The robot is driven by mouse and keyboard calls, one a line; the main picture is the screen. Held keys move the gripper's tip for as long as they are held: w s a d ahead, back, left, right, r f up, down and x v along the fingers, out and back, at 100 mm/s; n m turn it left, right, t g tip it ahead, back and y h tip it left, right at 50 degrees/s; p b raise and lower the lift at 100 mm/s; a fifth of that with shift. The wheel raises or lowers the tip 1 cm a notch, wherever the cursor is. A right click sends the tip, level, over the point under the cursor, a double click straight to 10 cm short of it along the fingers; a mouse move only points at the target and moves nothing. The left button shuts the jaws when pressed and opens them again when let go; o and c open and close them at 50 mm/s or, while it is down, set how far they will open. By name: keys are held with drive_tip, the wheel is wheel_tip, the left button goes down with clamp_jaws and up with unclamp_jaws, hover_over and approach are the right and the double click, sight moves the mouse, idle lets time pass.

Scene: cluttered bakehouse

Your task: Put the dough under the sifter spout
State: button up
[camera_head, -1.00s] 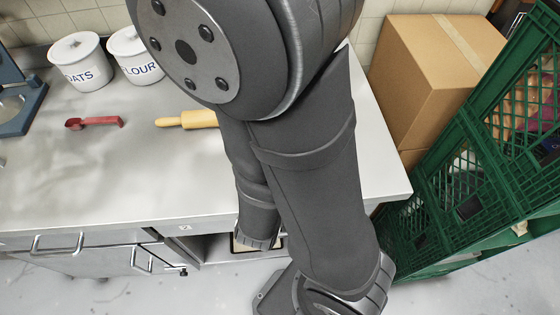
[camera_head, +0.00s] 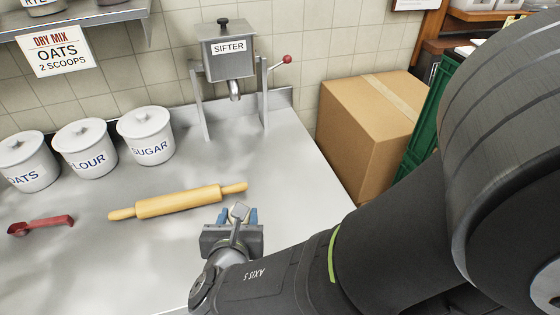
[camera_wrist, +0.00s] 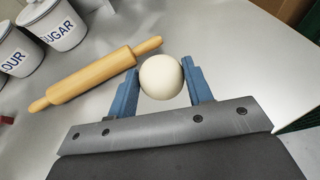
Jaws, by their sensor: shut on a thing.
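My gripper (camera_head: 238,214) is over the counter, just in front of the rolling pin's right end. In the wrist view its two blue fingers are shut on a round, pale ball of dough (camera_wrist: 161,78). In the head view the dough is mostly hidden by the gripper. The grey metal sifter (camera_head: 228,52) stands on two legs at the back of the counter, above and slightly left of my gripper in the picture. Its spout (camera_head: 235,91) points down over bare counter. The dough is well apart from the spout, on its near side.
A wooden rolling pin (camera_head: 180,201) lies between my gripper and the sifter. White canisters (camera_head: 146,137) stand at the left, with a red scoop (camera_head: 41,226) in front. A cardboard box (camera_head: 365,130) is right of the counter. The counter (camera_head: 285,165) below the sifter is clear.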

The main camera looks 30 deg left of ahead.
drive_tip(key=shift+w+a+r, duration=0.2)
drive_tip(key=shift+r, duration=0.1)
drive_tip(key=w+a+m+h, duration=0.1)
drive_tip(key=w+a, duration=0.2)
drive_tip(key=w, duration=0.4)
drive_tip(key=w+a+r+m+t+h, duration=0.1)
drive_tip(key=w+a+h, duration=0.1)
drive_tip(key=w, duration=0.5)
drive_tip(key=w+a+m+h, duration=0.1)
drive_tip(key=w+a, duration=0.3)
drive_tip(key=w, duration=0.4)
drive_tip(key=shift+a+r+m+h, duration=0.3)
drive_tip(key=shift+a+m, duration=0.1)
drive_tip(key=shift+m, duration=0.2)
drive_tip(key=shift+m+h, duration=0.6)
drive_tip(key=shift+h, duration=0.1)
drive_tip(key=w, duration=0.6)
drive_tip(key=w+d, duration=0.1)
drive_tip(key=w, duration=0.2)
drive_tip(key=shift+w+f, duration=0.25)
drive_tip(key=shift+w, duration=0.1)
hover_over(239, 148)
drive_tip(key=shift+t, duration=0.3)
wheel_tip(239, 148, down, 7)
drive_tip(key=shift+r, duration=0.1)
drive_tip(key=shift+f, duration=2.05)
